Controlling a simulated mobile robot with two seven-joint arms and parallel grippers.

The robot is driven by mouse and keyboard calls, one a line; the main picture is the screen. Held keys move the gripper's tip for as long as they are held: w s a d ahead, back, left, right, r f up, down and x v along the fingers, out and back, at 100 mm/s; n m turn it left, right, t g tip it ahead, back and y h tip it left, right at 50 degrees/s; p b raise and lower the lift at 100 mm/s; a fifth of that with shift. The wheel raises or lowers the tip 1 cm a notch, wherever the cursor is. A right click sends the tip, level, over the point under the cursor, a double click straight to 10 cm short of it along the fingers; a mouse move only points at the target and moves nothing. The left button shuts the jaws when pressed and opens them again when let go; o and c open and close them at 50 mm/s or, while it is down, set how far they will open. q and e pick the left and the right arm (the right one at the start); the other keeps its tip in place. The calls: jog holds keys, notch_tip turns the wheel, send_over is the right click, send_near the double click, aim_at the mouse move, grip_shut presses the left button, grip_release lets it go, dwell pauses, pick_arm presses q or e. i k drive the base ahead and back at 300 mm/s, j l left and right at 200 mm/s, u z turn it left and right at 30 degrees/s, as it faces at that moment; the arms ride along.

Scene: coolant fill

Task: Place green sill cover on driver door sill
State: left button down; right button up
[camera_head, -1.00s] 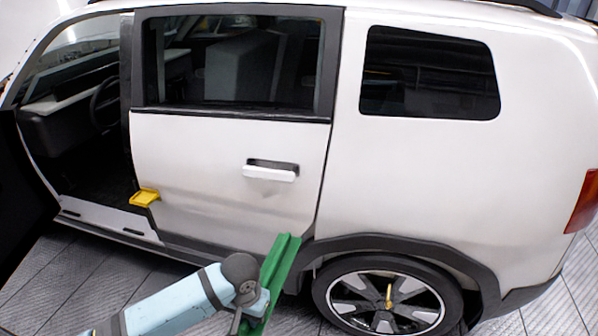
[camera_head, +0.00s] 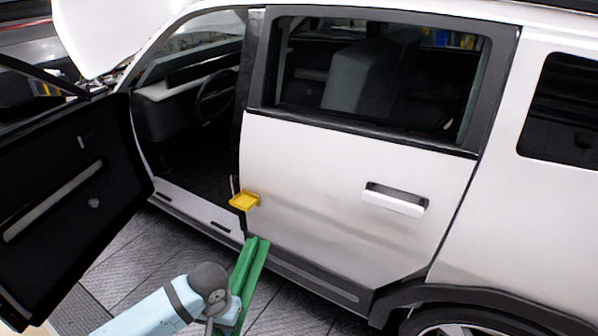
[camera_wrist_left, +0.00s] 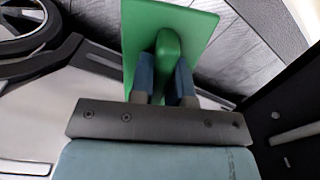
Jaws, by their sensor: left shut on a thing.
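The green sill cover (camera_head: 243,277) is a long channel-shaped piece held tilted in front of the white car's side. My left gripper (camera_head: 222,304) is shut on it; in the left wrist view the gripper fingers (camera_wrist_left: 166,84) clamp a green ridge on the cover (camera_wrist_left: 188,25). The driver door sill (camera_head: 198,207) is a pale strip with dark slots at the bottom of the open front doorway. The cover is apart from the sill, below and to the right of it. My right gripper is not in view.
The open black driver door (camera_head: 62,200) stands at the left. A yellow bracket (camera_head: 244,201) sticks out by the rear door's front edge. The closed rear door (camera_head: 340,190) is to the right. Tiled floor (camera_head: 120,270) lies clear below the sill.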

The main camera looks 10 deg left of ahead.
aim_at(215, 213)
jog(key=i+j+u, duration=0.15)
jog(key=u, duration=0.25)
jog(key=i+j+u, duration=0.15)
jog(key=u, duration=0.25)
jog(key=i+j+u, duration=0.2)
jog(key=u, duration=0.2)
jog(key=i+j+u, duration=0.15)
jog(key=i, duration=0.4)
jog(key=i+j+u, duration=0.2)
jog(key=i, duration=0.35)
jog(key=i+z, duration=0.25)
jog(key=z, duration=0.2)
jog(key=i+j+z, duration=0.2)
jog(key=z, duration=0.25)
jog(key=i+j+z, duration=0.15)
jog(key=z, duration=0.3)
jog(key=i+j+z, duration=0.15)
jog(key=j+z, duration=0.15)
jog(key=z, duration=0.2)
jog(key=i+j+z, duration=0.1)
jog(key=j+z, duration=0.55)
jog(key=j, duration=0.2)
jog(key=i+j+z, duration=0.2)
jog(key=j, duration=0.25)
jog(key=i+j, duration=0.1)
jog(key=j, duration=0.4)
